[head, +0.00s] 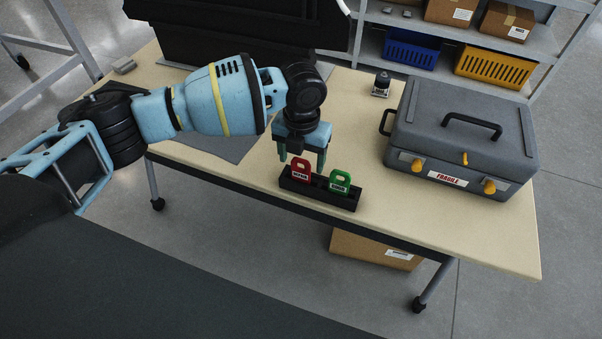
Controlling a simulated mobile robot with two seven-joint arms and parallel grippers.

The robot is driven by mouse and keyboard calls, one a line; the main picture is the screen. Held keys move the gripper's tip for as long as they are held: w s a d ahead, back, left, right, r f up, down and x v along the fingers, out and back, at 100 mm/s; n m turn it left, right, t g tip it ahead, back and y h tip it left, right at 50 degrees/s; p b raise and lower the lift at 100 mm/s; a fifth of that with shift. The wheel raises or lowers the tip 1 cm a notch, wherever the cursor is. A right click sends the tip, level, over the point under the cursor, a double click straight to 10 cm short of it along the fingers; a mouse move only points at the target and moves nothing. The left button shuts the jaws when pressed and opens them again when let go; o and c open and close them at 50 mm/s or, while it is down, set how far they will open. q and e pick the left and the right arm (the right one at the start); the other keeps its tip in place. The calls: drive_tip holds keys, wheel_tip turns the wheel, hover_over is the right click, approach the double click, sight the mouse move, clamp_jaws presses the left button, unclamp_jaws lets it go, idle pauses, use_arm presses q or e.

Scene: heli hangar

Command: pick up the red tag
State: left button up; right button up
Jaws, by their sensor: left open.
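The red tag (300,170) stands upright in the left part of a black holder (319,193) near the table's front edge. A green tag (340,181) stands in the same holder to its right. My left gripper (302,162) points down just behind and above the red tag, with its fingers apart and nothing seen between them. I cannot tell whether a finger touches the tag. My right gripper is not in view.
A grey case (462,135) with a handle and yellow latches stands on the right of the table (440,218). A large black case (225,30) is at the back left. Table room right of the holder is clear.

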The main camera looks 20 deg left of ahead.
sight(301, 169)
use_arm(q)
drive_tip(key=shift+w+f, duration=0.15)
drive_tip(key=shift+f, duration=0.1)
wheel_tip(301, 169, down, 5)
drive_tip(key=shift+a, duration=0.1)
drive_tip(key=c, duration=1.1)
drive_tip(key=shift+o, duration=0.2)
